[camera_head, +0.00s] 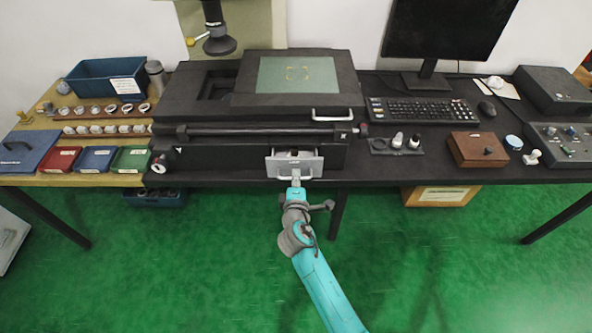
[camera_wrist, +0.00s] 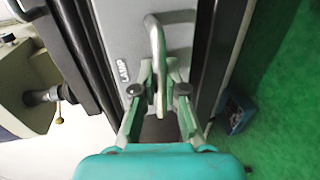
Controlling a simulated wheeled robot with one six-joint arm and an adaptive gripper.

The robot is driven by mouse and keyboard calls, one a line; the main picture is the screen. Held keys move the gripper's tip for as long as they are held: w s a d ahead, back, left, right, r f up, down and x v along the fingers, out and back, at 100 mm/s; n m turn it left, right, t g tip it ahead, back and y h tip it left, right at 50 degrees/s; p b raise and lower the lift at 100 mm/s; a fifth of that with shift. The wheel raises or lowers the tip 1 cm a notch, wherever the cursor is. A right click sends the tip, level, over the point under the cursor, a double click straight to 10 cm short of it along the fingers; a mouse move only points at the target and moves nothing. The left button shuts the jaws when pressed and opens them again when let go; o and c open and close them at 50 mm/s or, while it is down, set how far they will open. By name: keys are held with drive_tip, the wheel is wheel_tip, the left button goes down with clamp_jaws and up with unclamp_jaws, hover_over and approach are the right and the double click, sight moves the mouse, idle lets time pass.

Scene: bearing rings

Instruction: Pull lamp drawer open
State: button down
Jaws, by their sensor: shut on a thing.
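The lamp drawer (camera_head: 309,163) is a light grey front with a bar handle, set in the front of the black machine. In the head view it sits slightly out, with a dark opening showing behind its front. In the wrist view the grey front (camera_wrist: 128,37) carries the word LAMP. Its handle (camera_wrist: 156,45) is a curved metal bar. My gripper (camera_head: 295,182) is at the drawer's handle. In the wrist view its fingers (camera_wrist: 159,90) are shut on the handle's bar, one on each side. The inside of the drawer is mostly hidden.
The black machine (camera_head: 230,155) stands on a long table; another handle (camera_head: 330,114) is above the lamp drawer. Red, blue and green trays (camera_head: 131,159) are at left. A keyboard (camera_head: 424,110) and brown box (camera_head: 478,149) are at right. The green floor (camera_head: 200,260) before the table is clear.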

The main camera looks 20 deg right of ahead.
drive_tip(key=f+v, duration=0.1)
drive_tip(key=v, duration=0.7)
drive_tip(key=shift+s+f, duration=0.35)
drive_tip(key=shift+f, duration=0.05)
drive_tip(key=shift+a, duration=0.1)
drive_tip(key=c, duration=1.2)
unclamp_jaws()
drive_tip(key=v, duration=1.2)
